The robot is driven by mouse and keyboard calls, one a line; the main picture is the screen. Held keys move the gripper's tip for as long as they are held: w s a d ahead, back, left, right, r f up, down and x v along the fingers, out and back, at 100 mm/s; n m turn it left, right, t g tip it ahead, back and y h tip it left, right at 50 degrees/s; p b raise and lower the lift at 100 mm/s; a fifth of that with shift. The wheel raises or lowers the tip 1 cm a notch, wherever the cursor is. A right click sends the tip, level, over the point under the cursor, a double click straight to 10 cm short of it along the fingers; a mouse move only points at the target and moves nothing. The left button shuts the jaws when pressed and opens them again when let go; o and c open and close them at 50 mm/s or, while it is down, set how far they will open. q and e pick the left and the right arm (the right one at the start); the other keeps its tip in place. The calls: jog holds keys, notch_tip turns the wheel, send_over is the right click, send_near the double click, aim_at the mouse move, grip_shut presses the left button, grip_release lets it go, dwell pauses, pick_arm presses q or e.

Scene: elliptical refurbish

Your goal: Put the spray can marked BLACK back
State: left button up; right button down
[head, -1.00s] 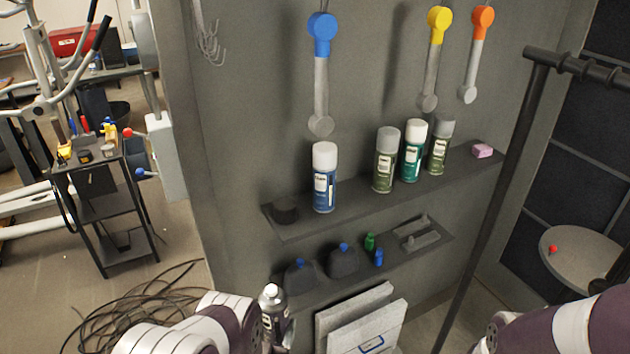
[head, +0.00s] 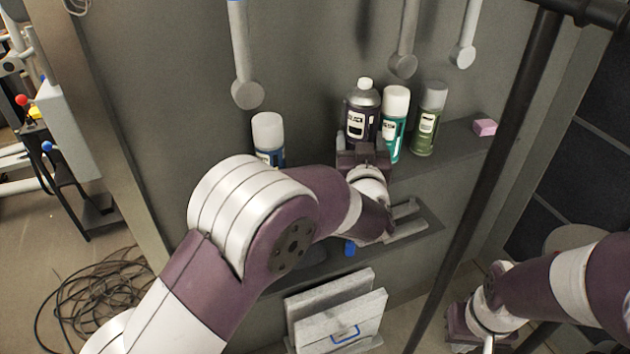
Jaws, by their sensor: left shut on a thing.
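The spray can marked BLACK (head: 362,112), dark with a pale cap, is upright in my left gripper (head: 362,152) at the upper shelf. My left gripper is shut on its lower part. The can stands in front of or beside the green spray can (head: 394,125), left of it in the picture. Whether its base touches the shelf is hidden by the gripper. The olive can seen earlier left of the green can is mostly or fully hidden. My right gripper (head: 462,328) is low at the bottom right, away from the shelf; its fingers are not clear.
A blue spray can (head: 268,132) stands left on the upper shelf (head: 458,138), partly hidden by my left arm. An olive can (head: 428,120) and a pink block (head: 484,127) are at right. A dark upright pole (head: 487,170) stands between the shelf and my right arm.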

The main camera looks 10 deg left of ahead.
pick_arm(q)
jog(key=shift+w+a+r+n+y, duration=0.2)
jog(key=shift+w+r+n+y, duration=0.1)
jog(key=shift+y, duration=0.25)
jog(key=shift+w+a+r+n+y, duration=0.2)
jog(key=shift+n+y, duration=0.1)
jog(key=shift+y, duration=0.25)
jog(key=f, duration=0.1)
jog(key=a+f, duration=0.1)
jog(key=f, duration=0.1)
jog(key=shift+w+a+g, duration=0.3)
jog(key=shift+w+a, duration=0.05)
jog(key=w+a+f+p, duration=0.1)
jog(key=w+a+f, duration=0.3)
jog(key=a, duration=0.1)
jog(key=w+a+f+p, duration=0.1)
jog(key=w+a+f, duration=0.1)
jog(key=shift+w+a+p, duration=0.15)
jog(key=shift+a+p, duration=0.2)
jog(key=shift+a, duration=0.05)
jog(key=shift+a+f, duration=0.1)
jog(key=shift+f, duration=0.25)
notch_tip(320, 180, down, 3)
jog(key=shift+r+p, duration=0.1)
jog(key=shift+p, duration=0.55)
jog(key=shift+w+f, duration=0.1)
jog(key=shift+f, duration=0.3)
jog(key=shift+f, duration=0.1)
